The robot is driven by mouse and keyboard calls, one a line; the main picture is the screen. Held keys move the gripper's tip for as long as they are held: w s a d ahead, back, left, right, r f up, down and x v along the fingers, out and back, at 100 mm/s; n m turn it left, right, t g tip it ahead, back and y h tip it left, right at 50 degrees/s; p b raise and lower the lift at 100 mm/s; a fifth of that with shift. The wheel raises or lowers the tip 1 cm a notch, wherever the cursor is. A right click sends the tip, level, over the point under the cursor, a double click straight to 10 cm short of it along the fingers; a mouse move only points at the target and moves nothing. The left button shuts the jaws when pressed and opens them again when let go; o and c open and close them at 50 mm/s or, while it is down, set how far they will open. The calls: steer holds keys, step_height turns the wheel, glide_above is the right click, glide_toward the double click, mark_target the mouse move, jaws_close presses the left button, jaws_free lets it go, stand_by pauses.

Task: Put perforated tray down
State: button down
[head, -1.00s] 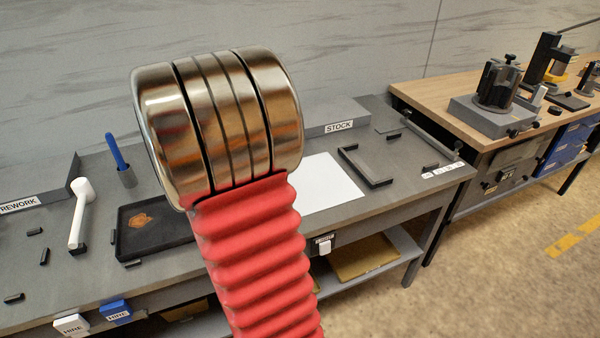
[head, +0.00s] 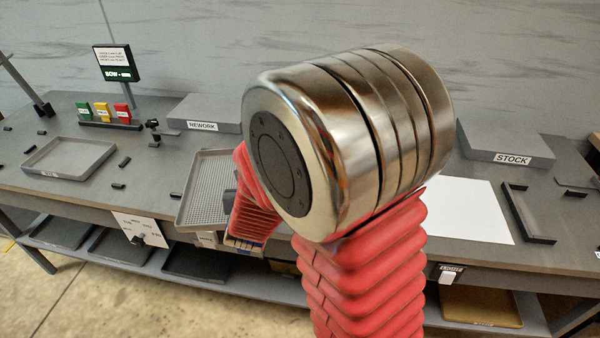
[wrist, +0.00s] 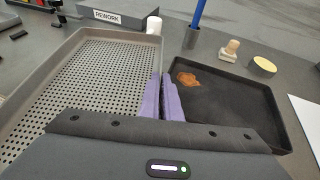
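The perforated tray (wrist: 85,85) is light grey with rows of holes and fills the left of the wrist view. My gripper (wrist: 164,80) has purple fingers close together at the tray's right wall, apparently shut on it. In the head view the perforated tray (head: 205,190) is beside my red arm, over the bench's front part, with its right side hidden by my arm. I cannot tell whether it touches the bench.
A dark tray (wrist: 225,90) with a brown stain lies right of my fingers. Behind it are a blue-handled tool (wrist: 195,25), a wooden stamp (wrist: 229,50) and a round tin (wrist: 264,65). Another grey tray (head: 70,158) sits on the bench at left. The REWORK block (head: 203,112) stands behind.

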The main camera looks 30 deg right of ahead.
steer(key=n+t+y, duration=0.1)
steer(key=n+y, duration=0.1)
glide_toward(222, 185)
steer(key=shift+w+d+f, duration=0.25)
steer(key=shift+w+d, duration=0.65)
steer(key=shift+w, duration=0.3)
